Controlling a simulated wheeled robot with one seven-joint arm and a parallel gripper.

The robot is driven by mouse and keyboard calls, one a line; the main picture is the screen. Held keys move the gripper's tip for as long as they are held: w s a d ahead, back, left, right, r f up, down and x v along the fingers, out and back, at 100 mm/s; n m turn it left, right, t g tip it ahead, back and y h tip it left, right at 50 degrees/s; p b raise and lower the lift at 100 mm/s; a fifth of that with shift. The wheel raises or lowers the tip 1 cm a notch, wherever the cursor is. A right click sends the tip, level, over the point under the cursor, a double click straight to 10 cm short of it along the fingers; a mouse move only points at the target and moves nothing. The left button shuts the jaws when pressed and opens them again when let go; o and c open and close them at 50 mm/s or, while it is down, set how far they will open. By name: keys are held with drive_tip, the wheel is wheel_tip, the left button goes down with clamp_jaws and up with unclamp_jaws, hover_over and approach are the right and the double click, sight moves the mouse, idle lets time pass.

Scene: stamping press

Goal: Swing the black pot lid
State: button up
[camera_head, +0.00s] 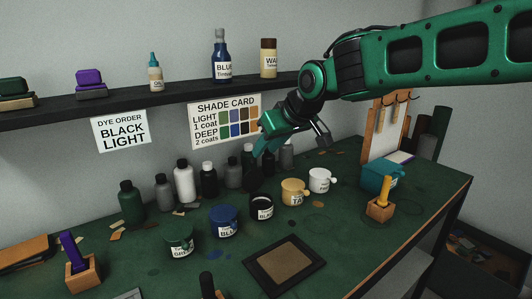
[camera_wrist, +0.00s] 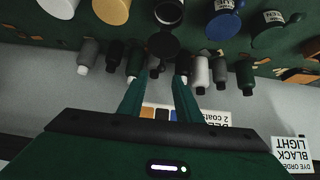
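The black pot (camera_head: 262,208) stands in the row of dye pots on the green bench, its label facing front. Its top looks dark and open, with a pale rim. It also shows at the top of the wrist view (camera_wrist: 170,12). A dark round disc, apparently its lid (camera_head: 252,180), stands tilted up behind the pot; it shows beside the pot in the wrist view (camera_wrist: 163,45). My gripper (camera_head: 290,149) is above and behind the pot, over the bottles. Its fingers (camera_wrist: 161,77) are spread, with nothing between them, apart from the lid.
Blue (camera_head: 224,221), green (camera_head: 179,243), tan (camera_head: 294,191) and white (camera_head: 320,180) pots stand beside it. Several bottles (camera_head: 184,181) line the wall behind. A dye order card (camera_head: 121,131) reads black, light. A framed brown swatch (camera_head: 285,266) lies in front.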

sight(253, 161)
drive_tip(key=x, duration=0.8)
drive_tip(key=shift+a, duration=0.3)
drive_tip(key=shift+r, duration=0.15)
drive_tip(key=c, duration=0.8)
